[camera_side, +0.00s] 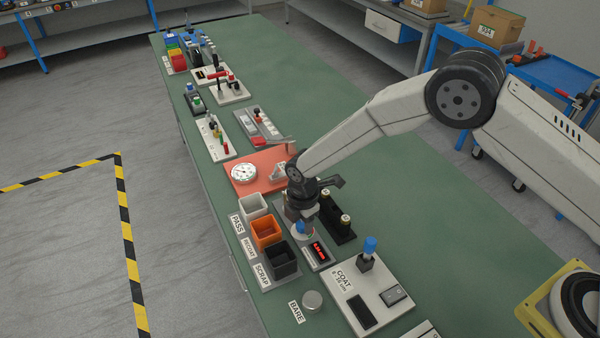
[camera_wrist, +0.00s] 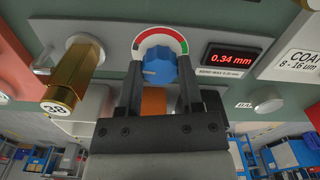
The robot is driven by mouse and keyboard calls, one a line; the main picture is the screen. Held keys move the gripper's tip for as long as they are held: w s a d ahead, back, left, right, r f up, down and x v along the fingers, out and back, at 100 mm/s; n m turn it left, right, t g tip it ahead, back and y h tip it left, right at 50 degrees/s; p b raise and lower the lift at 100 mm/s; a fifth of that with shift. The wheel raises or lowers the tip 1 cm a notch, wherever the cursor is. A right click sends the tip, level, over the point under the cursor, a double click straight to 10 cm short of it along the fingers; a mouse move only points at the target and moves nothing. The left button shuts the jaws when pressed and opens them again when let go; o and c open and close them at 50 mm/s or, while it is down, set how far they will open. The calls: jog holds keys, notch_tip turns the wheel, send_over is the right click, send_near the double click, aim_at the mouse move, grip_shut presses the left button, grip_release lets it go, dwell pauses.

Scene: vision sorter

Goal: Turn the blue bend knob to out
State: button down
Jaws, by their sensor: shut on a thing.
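The blue bend knob (camera_wrist: 158,67) sits in the wrist view on a round dial (camera_wrist: 160,38) with white, green and red parts. My gripper (camera_wrist: 160,82) is shut on the knob, one finger on each side. In the side view my gripper (camera_side: 302,215) points down over the panel and covers most of the knob (camera_side: 301,228). A red display (camera_wrist: 234,57) beside the dial reads 0.34 mm, with small text under it about a bend maximum. I cannot make out an "out" mark.
A brass cylinder marked 38 (camera_wrist: 75,75) stands left of the knob in the wrist view. White, orange (camera_side: 265,231) and black bins stand left of my gripper in the side view. A COAT plate (camera_side: 362,290) with a blue-topped post lies in front.

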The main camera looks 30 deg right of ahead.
aim_at(303, 223)
dwell(0.4)
jog(key=shift+c, duration=1.2)
grip_release()
jog(key=shift+r, duration=0.15)
jog(key=shift+r, duration=3.75)
jog(key=shift+r, duration=0.1)
